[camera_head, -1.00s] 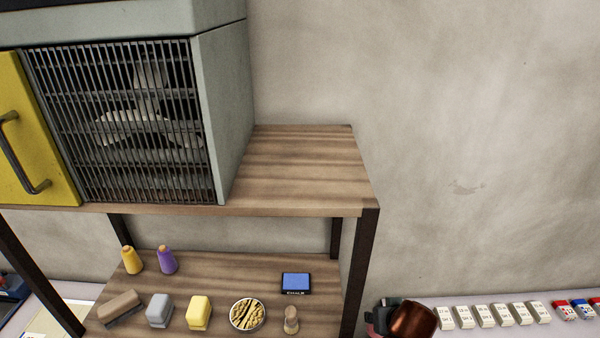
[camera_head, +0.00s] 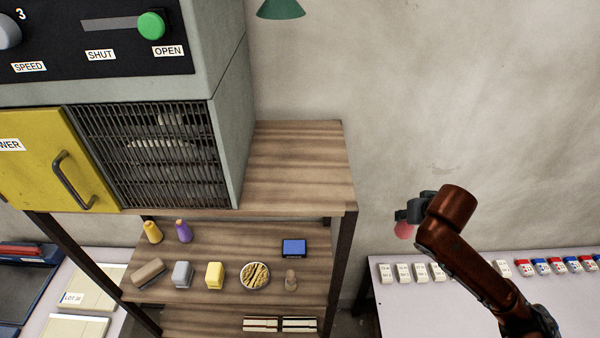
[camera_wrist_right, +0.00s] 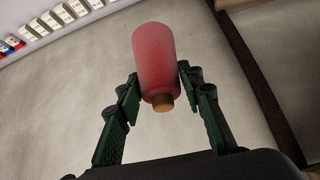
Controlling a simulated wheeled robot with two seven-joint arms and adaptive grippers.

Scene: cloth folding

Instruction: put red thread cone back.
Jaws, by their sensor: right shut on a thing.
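The red thread cone (camera_wrist_right: 154,62) is between the fingers of my right gripper (camera_wrist_right: 158,90), which is shut on it. In the right wrist view its brown tip points toward the palm. In the head view the red cone (camera_head: 404,230) shows partly below my right gripper (camera_head: 408,215), held up right of the shelf. A yellow thread cone (camera_head: 153,232) and a purple thread cone (camera_head: 183,231) stand side by side at the back left of the middle wooden shelf (camera_head: 220,238). My left gripper is not in view.
The shelf's dark post (camera_head: 341,260) stands between cone and shelf. White table (camera_head: 440,300) carries labelled blocks.

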